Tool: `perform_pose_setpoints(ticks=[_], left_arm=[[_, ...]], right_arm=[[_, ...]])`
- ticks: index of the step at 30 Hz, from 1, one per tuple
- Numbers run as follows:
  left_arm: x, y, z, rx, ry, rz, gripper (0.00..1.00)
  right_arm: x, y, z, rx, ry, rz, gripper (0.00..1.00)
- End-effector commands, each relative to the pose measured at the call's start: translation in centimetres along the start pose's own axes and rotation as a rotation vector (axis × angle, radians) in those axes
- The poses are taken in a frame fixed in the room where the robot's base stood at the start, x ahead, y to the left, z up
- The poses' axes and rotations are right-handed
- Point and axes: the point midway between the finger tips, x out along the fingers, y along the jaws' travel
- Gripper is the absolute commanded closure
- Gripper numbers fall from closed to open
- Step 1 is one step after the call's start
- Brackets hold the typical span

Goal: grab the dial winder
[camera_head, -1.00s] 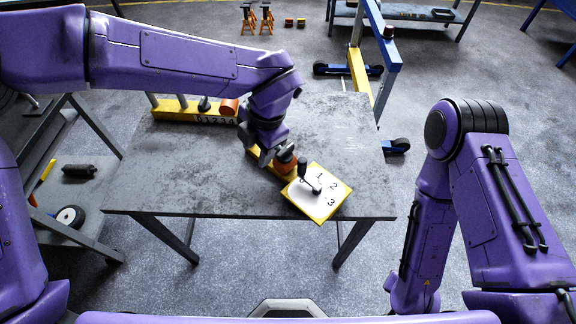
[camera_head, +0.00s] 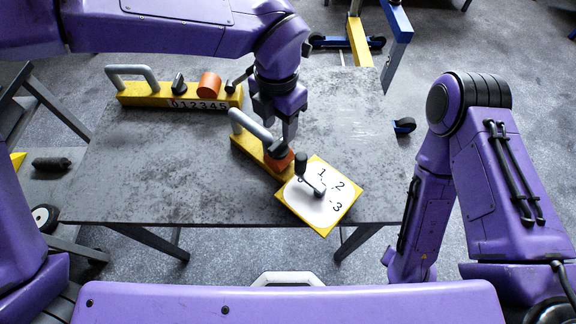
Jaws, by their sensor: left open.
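The dial winder is a small crank (camera_head: 311,183) with a dark upright knob and a grey arm. It sits on a white dial face marked 1, 2, 3 on a yellow square plate (camera_head: 340,213), near the table's front right. My left gripper (camera_head: 279,124) points down, open, behind and left of the crank and apart from it. Its fingertips are close to the yellow bar's orange and dark knob (camera_head: 279,155); whether they touch it I cannot tell. My right arm hangs at the right, and its gripper is out of view.
The yellow bar (camera_head: 246,146) with a grey handle (camera_head: 252,125) adjoins the dial plate. Another yellow bar (camera_head: 150,97) with a handle, a dark knob, an orange cylinder (camera_head: 210,82) and numbers lies at the back left. The grey table (camera_head: 160,165) is clear at left and front.

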Motion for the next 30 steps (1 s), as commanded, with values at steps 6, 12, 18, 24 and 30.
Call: perform_pose_setpoints(ticks=[6, 12, 18, 24, 30], left_arm=[[3.0, 0.5, 0.1, 0.002, 0.004, 0.001, 0.53], [5.7, 0.5, 0.2, 0.004, 0.0, 0.0, 0.53], [5.8, 0.4, 0.2, 0.005, -0.001, 0.0, 0.53], [5.8, 0.4, 0.3, 0.005, -0.001, 0.0, 1.0], [5.8, 0.4, 0.3, 0.006, -0.001, 0.0, 1.0]], right_arm=[[-1.2, 0.1, -0.5, 0.0, 0.0, 0.0, 0.45], [-1.3, 0.1, -0.6, 0.0, 0.0, 0.0, 0.45], [-1.3, 0.1, -0.5, 0.0, 0.0, 0.0, 0.45], [-1.3, 0.1, -0.5, 0.0, 0.0, 0.0, 0.45], [-1.3, 0.1, -0.5, 0.0, 0.0, 0.0, 0.45]])
